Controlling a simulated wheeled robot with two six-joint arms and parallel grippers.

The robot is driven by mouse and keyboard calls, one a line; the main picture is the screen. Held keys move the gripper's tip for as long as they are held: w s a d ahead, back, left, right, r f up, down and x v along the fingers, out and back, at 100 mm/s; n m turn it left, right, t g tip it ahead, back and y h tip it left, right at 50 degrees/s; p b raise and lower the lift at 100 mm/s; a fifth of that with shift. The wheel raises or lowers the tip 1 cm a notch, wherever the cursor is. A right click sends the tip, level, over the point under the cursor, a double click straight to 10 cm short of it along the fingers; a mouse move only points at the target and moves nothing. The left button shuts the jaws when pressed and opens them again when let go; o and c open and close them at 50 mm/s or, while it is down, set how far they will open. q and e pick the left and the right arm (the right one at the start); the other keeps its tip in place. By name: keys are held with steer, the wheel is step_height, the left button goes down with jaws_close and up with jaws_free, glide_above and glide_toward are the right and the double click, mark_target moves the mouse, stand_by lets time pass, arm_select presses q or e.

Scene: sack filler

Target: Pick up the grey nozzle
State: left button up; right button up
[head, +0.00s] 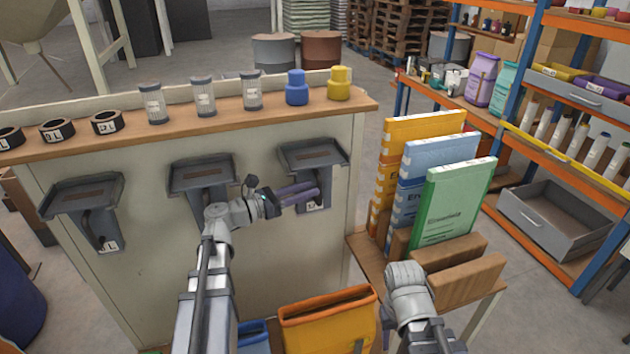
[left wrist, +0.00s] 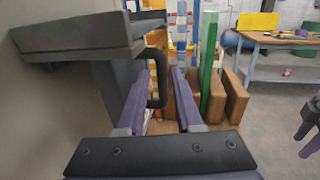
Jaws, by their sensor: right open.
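I cannot make out a nozzle that is clearly grey. A blue nozzle-shaped piece (head: 297,90) and a yellow one (head: 340,85) stand upright at the right of the wooden ledge. Left of them stand several clear cylinders with grey tops (head: 203,96); I cannot tell whether one is the nozzle. My left gripper (head: 302,194) is in front of the panel, by the right-hand grey spout (head: 312,155). In the left wrist view its purple fingers (left wrist: 158,108) are apart, with a dark handle loop (left wrist: 158,75) between or beyond them. My right gripper (left wrist: 310,132) shows partly at the right edge there, open.
Black rings (head: 57,130) lie on the ledge's left. Orange, blue and green sacks (head: 452,203) stand upright on a wooden rack to the right. An open orange sack (head: 328,320) is low in front. Orange-blue shelving (head: 535,60) stands at the far right.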

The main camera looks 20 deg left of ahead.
mark_target(330, 183)
arm_select(q)
steer(key=shift+f+x, duration=0.1)
steer(key=shift+x, duration=1.8)
steer(key=shift+f+x, duration=0.15)
steer(key=shift+x, duration=1.75)
steer(key=shift+s, duration=0.1)
jaws_close()
